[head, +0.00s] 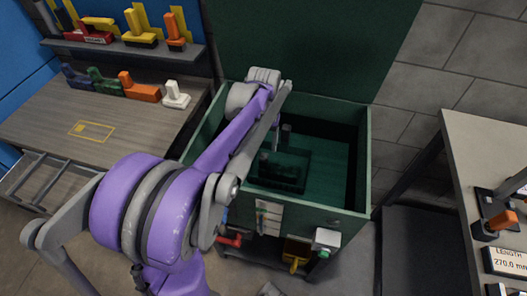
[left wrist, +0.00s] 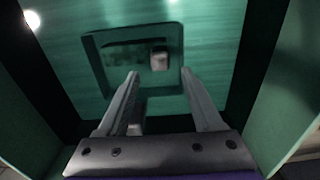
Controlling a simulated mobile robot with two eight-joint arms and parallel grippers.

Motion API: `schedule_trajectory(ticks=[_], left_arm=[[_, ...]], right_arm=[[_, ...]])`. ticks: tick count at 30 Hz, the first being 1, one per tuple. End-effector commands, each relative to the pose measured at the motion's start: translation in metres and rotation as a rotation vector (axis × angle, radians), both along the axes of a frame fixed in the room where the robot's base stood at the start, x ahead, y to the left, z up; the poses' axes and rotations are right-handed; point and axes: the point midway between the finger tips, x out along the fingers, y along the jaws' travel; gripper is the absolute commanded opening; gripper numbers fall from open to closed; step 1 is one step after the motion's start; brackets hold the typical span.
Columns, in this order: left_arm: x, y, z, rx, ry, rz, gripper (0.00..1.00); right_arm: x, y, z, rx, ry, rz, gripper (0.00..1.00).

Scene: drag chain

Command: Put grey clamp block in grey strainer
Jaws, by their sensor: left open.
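A green chest (head: 345,205) stands with its lid open, and my left arm reaches down into it. My left gripper (head: 277,145) is inside the chest, partly hidden by my arm; in the left wrist view (left wrist: 160,73) its fingers are apart with nothing gripped. A small light grey block (left wrist: 159,60), perhaps the clamp block, lies in a dark green recess (left wrist: 104,76) just beyond the fingertips. Another greyish piece (left wrist: 138,122) shows beside the left finger; I cannot tell what it is. I cannot make out a grey strainer. My right gripper is out of view.
The chest walls (left wrist: 275,90) stand close on both sides of my gripper. A wooden workbench (head: 60,115) with several clamps is at left. A table (head: 490,150) with an orange clamp (head: 500,222) is at right. The chest floor (head: 330,165) has clear room.

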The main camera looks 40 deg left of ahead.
Motion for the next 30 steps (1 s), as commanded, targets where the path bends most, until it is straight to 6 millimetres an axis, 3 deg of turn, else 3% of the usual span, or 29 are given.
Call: schedule_trajectory(ticks=[3,8,30], left_arm=[[0.0,0.0,0.018,0.0,0.0,0.0,0.67],[0.0,0.0,0.027,0.0,0.0,0.0,0.67],[0.0,0.0,0.028,0.0,0.0,0.0,0.67]], right_arm=[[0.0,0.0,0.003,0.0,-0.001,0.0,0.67],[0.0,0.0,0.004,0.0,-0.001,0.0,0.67],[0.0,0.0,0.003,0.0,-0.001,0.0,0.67]])
